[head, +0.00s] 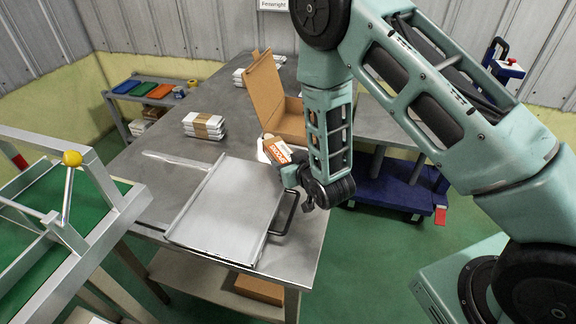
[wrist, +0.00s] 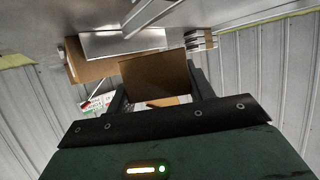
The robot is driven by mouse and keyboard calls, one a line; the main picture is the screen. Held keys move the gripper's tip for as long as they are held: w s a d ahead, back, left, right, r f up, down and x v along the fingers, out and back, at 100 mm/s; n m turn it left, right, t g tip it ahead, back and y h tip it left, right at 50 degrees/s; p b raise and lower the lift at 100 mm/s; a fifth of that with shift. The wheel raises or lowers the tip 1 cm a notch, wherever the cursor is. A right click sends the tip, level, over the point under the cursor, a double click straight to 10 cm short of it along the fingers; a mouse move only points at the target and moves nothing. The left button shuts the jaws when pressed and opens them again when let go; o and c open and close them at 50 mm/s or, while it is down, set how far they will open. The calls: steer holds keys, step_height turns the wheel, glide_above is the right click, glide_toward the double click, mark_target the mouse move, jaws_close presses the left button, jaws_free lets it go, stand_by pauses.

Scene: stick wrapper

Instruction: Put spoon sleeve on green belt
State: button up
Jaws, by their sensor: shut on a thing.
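A small orange, white and brown carton, which looks like the spoon sleeve (head: 277,150), is held by my gripper (head: 287,163) above the table, near the right end of a grey tray. In the wrist view the brown face of the sleeve (wrist: 155,75) fills the gap between my fingers (wrist: 157,92), which are shut on it. My forearm hides part of the gripper in the head view. The green belt (head: 35,215) lies at the far left inside a grey metal frame, well apart from the gripper.
The grey tray (head: 225,205) with a black handle lies on the metal table (head: 165,160). An open cardboard box (head: 268,90) stands behind my gripper. White bundles (head: 205,125) lie at the back left.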

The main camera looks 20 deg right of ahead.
steer(key=shift+f, duration=0.85)
steer(key=shift+f, duration=0.1)
steer(key=shift+f+b, duration=0.4)
steer(key=shift+b, duration=0.05)
steer(key=shift+f, duration=0.1)
steer(key=o, duration=1)
steer(key=shift+o, duration=0.2)
steer(key=shift+r, duration=0.2)
